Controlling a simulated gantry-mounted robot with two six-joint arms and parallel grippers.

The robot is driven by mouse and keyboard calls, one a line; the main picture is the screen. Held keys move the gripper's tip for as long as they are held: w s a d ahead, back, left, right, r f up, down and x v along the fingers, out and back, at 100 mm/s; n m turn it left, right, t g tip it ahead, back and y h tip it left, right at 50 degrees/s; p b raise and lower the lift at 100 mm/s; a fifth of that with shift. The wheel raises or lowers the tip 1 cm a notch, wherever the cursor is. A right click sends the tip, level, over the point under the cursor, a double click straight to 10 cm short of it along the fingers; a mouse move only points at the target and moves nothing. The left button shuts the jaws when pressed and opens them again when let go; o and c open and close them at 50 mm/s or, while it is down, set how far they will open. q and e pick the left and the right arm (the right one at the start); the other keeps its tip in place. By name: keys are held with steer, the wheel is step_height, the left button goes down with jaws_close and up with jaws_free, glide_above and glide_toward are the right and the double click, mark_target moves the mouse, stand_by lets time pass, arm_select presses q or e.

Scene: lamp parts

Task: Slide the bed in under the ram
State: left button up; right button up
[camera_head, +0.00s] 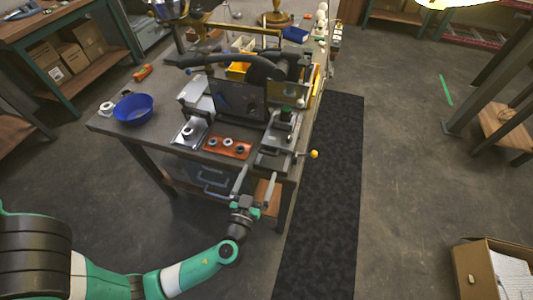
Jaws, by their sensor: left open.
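A small press (283,128) stands at the near right corner of the workbench. Its ram seems to be the dark upright part with a green piece (287,114), too small to make out clearly. A flat grey metal plate, which looks like the bed (270,160), sticks out at the foot of the press towards the bench's front edge. A lever with a yellow knob (314,154) points right beside it. My left gripper (256,182) is open and empty, just in front of the bench edge, its fingers pointing at the plate. My right gripper is not in view.
Left of the press lie a red-brown tray (228,147) with dark rings and a metal block (188,133). A blue bowl (133,109) stands at the left end. A dark panel (238,99) stands behind the tray. A black mat (325,200) lies on the floor to the right.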

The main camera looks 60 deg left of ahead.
mark_target(270, 145)
arm_select(q)
steer(key=x, duration=0.9)
steer(key=shift+f, duration=0.1)
steer(key=shift+w, duration=0.1)
jaws_close()
steer(key=shift+w+a, duration=0.1)
steer(key=shift+a, duration=0.1)
steer(key=b+x, duration=0.2)
steer(key=x, duration=0.1)
steer(key=shift+w+a+f, duration=0.1)
steer(key=shift+w+a, duration=0.1)
steer(key=shift+s, duration=0.1)
